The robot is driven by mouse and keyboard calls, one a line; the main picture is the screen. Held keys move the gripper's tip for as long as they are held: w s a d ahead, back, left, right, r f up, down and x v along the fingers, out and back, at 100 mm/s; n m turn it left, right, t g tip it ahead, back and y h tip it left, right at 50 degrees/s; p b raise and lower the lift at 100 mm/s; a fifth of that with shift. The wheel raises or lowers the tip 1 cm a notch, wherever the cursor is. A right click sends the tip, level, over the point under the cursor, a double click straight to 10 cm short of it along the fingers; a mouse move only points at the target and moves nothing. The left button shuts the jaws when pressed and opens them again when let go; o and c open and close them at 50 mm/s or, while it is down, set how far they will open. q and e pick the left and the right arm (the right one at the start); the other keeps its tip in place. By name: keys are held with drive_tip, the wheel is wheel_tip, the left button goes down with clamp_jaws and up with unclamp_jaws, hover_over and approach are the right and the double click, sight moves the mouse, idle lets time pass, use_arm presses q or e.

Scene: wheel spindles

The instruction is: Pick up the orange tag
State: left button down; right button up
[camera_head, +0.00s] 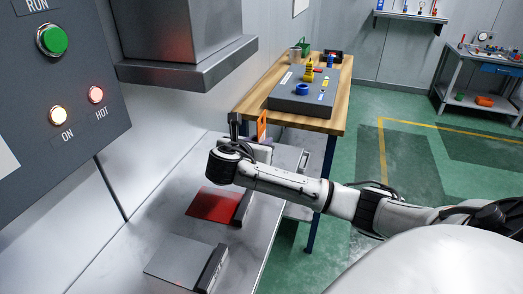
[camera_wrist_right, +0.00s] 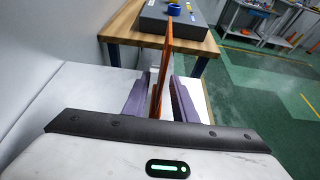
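The orange tag (camera_head: 262,125) stands upright as a thin plate at the far end of the grey bench, in front of the wooden table's edge in the head view. In the right wrist view the tag (camera_wrist_right: 164,65) shows nearly edge-on, between the two purple fingers of my right gripper (camera_wrist_right: 160,96). A narrow gap shows beside the tag, so the fingers look open around it. In the head view my right gripper (camera_head: 250,140) is partly hidden by its own wrist. The tag's lower end is hidden. My left gripper is not in view.
A wooden table (camera_head: 335,103) with a grey block (camera_head: 300,103) and small parts stands beyond. A control panel (camera_head: 60,90) and a grey overhanging housing (camera_head: 190,65) are at the left. A red-lit plate (camera_head: 212,205) and a grey plate (camera_head: 180,262) lie on the bench.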

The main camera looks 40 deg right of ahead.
drive_tip(key=shift+x, duration=0.8)
clamp_jaws()
